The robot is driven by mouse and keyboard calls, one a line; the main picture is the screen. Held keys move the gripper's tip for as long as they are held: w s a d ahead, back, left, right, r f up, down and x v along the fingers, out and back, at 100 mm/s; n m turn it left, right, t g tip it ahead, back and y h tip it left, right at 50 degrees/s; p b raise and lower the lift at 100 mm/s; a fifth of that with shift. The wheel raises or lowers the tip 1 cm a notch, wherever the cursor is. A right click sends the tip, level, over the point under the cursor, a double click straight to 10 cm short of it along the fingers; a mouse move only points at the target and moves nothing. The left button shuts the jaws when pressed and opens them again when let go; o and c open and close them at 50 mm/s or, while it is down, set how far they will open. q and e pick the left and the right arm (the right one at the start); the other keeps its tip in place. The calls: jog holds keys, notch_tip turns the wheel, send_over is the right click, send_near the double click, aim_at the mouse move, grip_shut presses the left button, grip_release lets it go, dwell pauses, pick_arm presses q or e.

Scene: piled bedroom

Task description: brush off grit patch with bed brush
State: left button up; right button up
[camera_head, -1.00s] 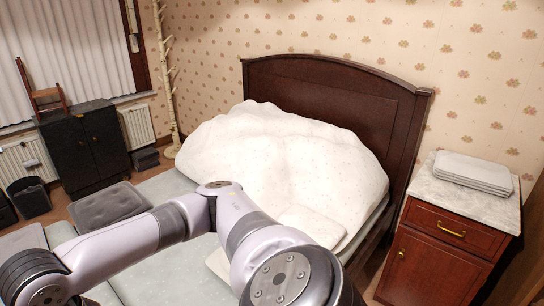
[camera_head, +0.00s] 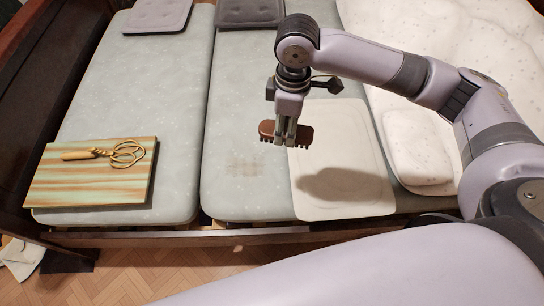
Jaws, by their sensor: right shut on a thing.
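The bed brush (camera_head: 268,131) is a small brown block with short dark bristles pointing down. My right gripper (camera_head: 288,136) points down and is shut on it, holding it above the bed near the left edge of a cream mat. The grit patch (camera_head: 246,168) is a faint brownish smudge on the grey-green mattress (camera_head: 232,100), below and to the left of the brush. The brush is apart from the patch. My left gripper is not in view.
A striped wooden board (camera_head: 100,190) with a golden beater-like tool (camera_head: 110,153) lies on the left mattress (camera_head: 160,85). The cream mat (camera_head: 345,185) and a white pillow (camera_head: 418,150) lie right of the patch. A wooden bed rail (camera_head: 270,236) runs along the front. Grey cushions (camera_head: 250,12) lie at the back.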

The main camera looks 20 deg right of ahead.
pick_arm(q)
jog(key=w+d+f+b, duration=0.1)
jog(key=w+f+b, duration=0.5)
jog(key=b, duration=0.8)
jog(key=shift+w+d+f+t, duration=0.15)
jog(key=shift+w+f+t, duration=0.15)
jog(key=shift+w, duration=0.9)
pick_arm(e)
jog(key=w+a+f+n, duration=0.1)
jog(key=w+f+n, duration=0.3)
jog(key=f+n, duration=0.6)
jog(key=w+a+f+n, duration=0.1)
jog(key=w+f+n, duration=0.3)
jog(key=f+n, duration=0.6)
notch_tip(320, 180, down, 4)
jog(key=shift+r+n, duration=0.2)
jog(key=shift+n, duration=0.1)
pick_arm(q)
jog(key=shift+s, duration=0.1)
